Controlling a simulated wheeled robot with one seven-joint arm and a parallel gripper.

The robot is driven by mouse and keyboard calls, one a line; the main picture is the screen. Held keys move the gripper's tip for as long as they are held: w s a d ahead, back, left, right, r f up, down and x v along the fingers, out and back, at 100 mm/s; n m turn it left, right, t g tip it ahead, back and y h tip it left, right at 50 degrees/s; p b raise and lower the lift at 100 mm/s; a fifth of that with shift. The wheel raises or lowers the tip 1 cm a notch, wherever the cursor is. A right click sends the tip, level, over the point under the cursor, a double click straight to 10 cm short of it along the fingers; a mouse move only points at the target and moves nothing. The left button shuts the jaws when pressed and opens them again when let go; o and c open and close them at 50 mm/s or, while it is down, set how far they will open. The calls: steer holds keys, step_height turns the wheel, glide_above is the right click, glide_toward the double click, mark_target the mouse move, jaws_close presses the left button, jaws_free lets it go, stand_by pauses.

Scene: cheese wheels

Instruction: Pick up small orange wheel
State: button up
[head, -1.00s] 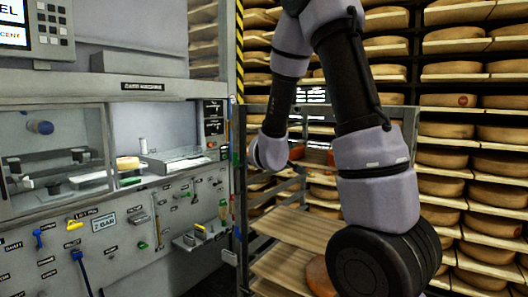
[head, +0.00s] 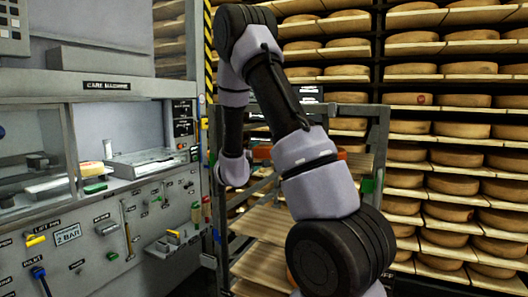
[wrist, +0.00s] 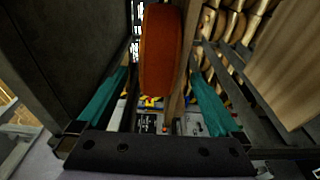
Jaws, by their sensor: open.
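In the wrist view an orange cheese wheel (wrist: 160,50) stands edge-on, seen as a narrow upright shape between shelf boards. My gripper (wrist: 159,76) is open, with its teal fingers to the left and right of the wheel's lower part. I cannot tell whether either finger touches it. I cannot tell which is the small wheel.
A metal cart (head: 376,135) with wooden shelves (head: 262,222) surrounds the arm's far end. A grey care machine (head: 108,85) stands at the left. Tall racks of cheese wheels (head: 463,127) fill the back and right. A dark panel (wrist: 60,45) is close on the wrist view's left.

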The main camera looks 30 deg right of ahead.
mark_target(258, 152)
steer(key=shift+x, duration=1.5)
steer(key=shift+r, duration=0.15)
jaws_close()
steer(key=shift+w+r, duration=0.1)
steer(key=shift+r, duration=0.05)
steer(key=shift+r, duration=0.1)
